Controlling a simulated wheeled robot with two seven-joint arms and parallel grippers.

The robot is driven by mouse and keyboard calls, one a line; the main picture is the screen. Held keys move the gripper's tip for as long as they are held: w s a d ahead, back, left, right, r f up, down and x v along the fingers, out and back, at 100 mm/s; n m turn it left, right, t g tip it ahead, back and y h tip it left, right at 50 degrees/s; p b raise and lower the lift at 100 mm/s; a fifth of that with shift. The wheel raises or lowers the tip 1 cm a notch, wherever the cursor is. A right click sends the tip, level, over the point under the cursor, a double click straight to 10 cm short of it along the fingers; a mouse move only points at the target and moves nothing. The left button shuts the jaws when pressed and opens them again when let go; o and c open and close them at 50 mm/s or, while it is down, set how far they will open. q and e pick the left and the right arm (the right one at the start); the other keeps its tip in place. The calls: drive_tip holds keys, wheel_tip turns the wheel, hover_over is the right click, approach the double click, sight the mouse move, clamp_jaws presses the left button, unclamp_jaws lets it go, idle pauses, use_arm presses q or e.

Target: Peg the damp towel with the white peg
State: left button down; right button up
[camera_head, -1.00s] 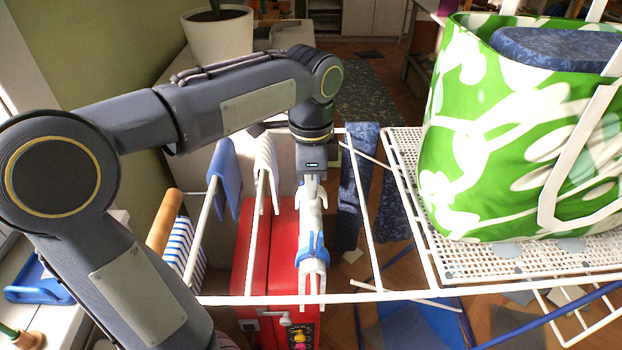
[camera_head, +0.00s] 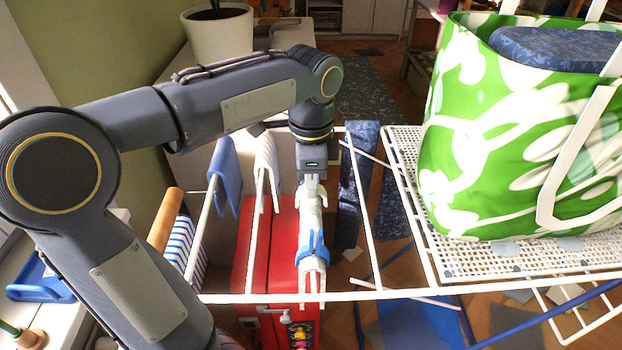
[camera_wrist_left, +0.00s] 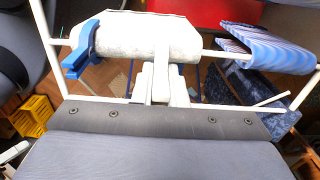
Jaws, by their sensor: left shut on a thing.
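A pale grey-white towel (camera_head: 312,216) hangs over a thin white bar of the drying rack, below my left gripper (camera_head: 312,184). It also shows in the left wrist view (camera_wrist_left: 120,40). A blue peg (camera_head: 314,248) clips it near its front end, shown again at the left of the wrist view (camera_wrist_left: 83,50). My left gripper, pointing down, is shut on a small white thing (camera_wrist_left: 161,75), which looks like the white peg, at the towel's edge by the bar. Its fingers partly hide it, so I cannot tell whether it grips the towel. My right gripper is not in view.
Blue (camera_head: 226,175) and white (camera_head: 266,160) cloths hang left of the towel; a dark blue cloth (camera_head: 357,195) hangs to its right. A red box (camera_head: 260,250) stands below. A green patterned bag (camera_head: 490,140) stands on the white mesh (camera_head: 470,262) at right.

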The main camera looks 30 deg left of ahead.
sight(311, 210)
use_arm(q)
drive_tip(key=shift+f+b, duration=1.4)
drive_tip(key=shift+f, duration=0.8)
idle(0.5)
drive_tip(key=c, duration=1.4)
unclamp_jaws()
drive_tip(key=shift+o, duration=0.2)
